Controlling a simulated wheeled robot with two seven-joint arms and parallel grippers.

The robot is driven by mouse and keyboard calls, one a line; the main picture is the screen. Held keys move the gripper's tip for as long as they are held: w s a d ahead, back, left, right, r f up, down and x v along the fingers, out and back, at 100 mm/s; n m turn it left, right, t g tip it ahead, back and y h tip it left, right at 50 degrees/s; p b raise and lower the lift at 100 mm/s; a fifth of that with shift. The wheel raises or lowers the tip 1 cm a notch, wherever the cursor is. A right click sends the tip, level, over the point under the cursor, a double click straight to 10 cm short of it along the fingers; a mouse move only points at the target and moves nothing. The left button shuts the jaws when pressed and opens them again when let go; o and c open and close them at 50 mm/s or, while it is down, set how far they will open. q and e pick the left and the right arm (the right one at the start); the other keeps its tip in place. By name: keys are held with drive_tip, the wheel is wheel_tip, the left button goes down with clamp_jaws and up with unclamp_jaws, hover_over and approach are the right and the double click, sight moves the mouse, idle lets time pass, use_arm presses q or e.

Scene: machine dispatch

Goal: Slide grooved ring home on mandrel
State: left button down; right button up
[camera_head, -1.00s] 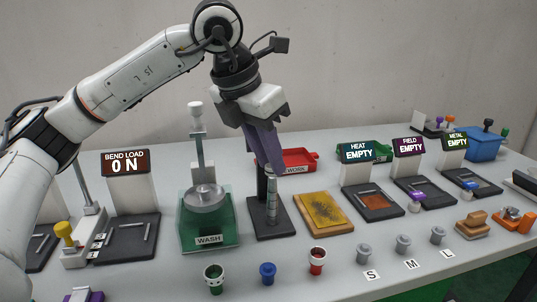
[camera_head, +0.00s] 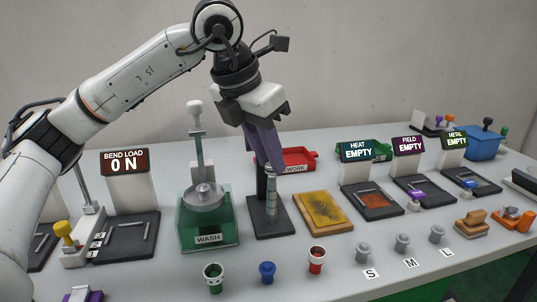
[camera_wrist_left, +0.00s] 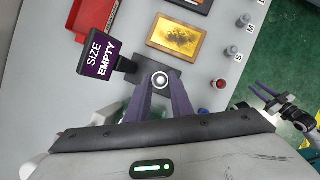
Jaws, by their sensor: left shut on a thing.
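The mandrel (camera_head: 271,208) is an upright, banded metal post on a dark base (camera_head: 262,230), left of the yellow pad. My left gripper (camera_head: 274,168) points down at its top and is shut on the grooved ring, which is mostly hidden by the fingers in the head view. My right gripper (camera_wrist_left: 256,93) shows at the right of the wrist view, fingers apart and empty.
A green wash tank (camera_head: 208,225) stands close on the left. A yellow-topped pad (camera_head: 323,212) lies on the right, and a red tray (camera_head: 298,160) behind. Several small cups, including a red one (camera_head: 317,260), stand in front. A size sign (camera_wrist_left: 99,57) stands beside the mandrel.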

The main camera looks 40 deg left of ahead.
sight(267, 169)
use_arm(q)
drive_tip(key=shift+f+b, duration=1.6)
drive_tip(key=shift+f, duration=0.4)
drive_tip(key=c, duration=1)
unclamp_jaws()
drive_tip(key=shift+r, duration=0.15)
drive_tip(key=shift+r+p, duration=1.85)
drive_tip(key=shift+r, duration=0.3)
